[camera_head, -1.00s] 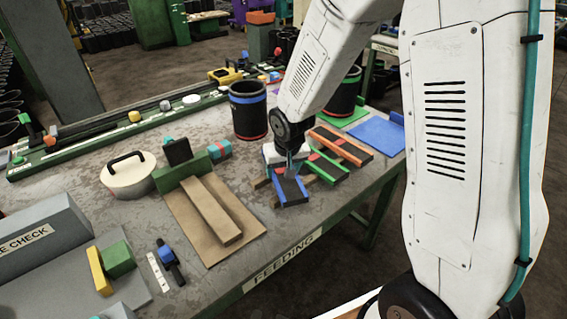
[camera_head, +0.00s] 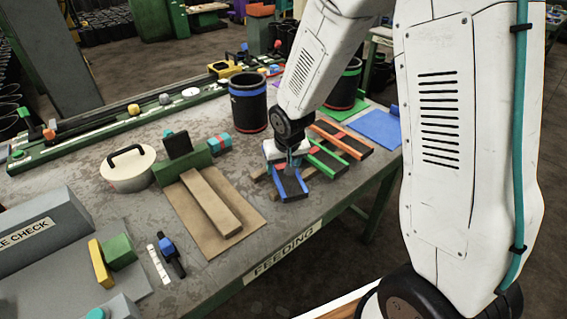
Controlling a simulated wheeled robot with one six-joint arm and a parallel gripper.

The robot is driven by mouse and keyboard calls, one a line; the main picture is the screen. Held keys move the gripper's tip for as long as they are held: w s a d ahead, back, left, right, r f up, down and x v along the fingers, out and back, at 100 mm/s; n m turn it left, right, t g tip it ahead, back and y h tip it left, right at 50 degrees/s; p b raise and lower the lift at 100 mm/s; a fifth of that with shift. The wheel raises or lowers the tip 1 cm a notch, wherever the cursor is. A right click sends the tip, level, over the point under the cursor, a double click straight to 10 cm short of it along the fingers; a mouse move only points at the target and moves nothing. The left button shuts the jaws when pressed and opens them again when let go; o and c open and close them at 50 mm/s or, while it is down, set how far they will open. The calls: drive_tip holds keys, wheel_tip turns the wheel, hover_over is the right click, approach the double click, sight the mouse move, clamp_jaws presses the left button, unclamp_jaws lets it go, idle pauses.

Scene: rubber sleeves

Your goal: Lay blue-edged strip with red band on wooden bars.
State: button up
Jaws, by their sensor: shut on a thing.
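The blue-edged dark strip (camera_head: 291,187) is at the left end of the wooden bars (camera_head: 262,174), in front of my gripper. My gripper (camera_head: 287,164) points down over its far part and is shut on it. The strip's red band is hidden or too small to make out. I cannot tell whether the strip touches the bars. To its right, a green-edged strip (camera_head: 328,160) and an orange-edged strip (camera_head: 342,138) lie side by side across the bars, each with a red band.
A black cylinder with a blue band (camera_head: 248,103) stands behind my gripper. A green-banded cylinder (camera_head: 344,84) stands on a green mat, beside a blue mat (camera_head: 376,127). A wooden block (camera_head: 211,203) on a brown board lies to the left. The table's front edge (camera_head: 285,249) is near.

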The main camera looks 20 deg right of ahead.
drive_tip(key=shift+f, duration=0.1)
drive_tip(key=o, duration=1.1)
drive_tip(key=shift+o, duration=0.2)
drive_tip(key=v, duration=0.7)
drive_tip(key=shift+s+r, duration=0.15)
drive_tip(key=shift+r, duration=0.2)
drive_tip(key=s, duration=0.1)
drive_tip(key=s+g, duration=0.1)
drive_tip(key=s, duration=0.1)
drive_tip(key=s+g, duration=0.1)
drive_tip(key=s, duration=0.1)
drive_tip(key=shift+d+f+n, duration=0.1)
drive_tip(key=shift+d+n, duration=0.2)
drive_tip(key=shift+n, duration=0.1)
drive_tip(key=s+d+r, duration=0.1)
drive_tip(key=s+r, duration=0.7)
drive_tip(key=s, duration=0.3)
drive_tip(key=s+d+r, duration=0.1)
drive_tip(key=s+r, duration=0.7)
drive_tip(key=s, duration=0.3)
drive_tip(key=shift+d+r, duration=0.15)
drive_tip(key=shift+d, duration=0.1)
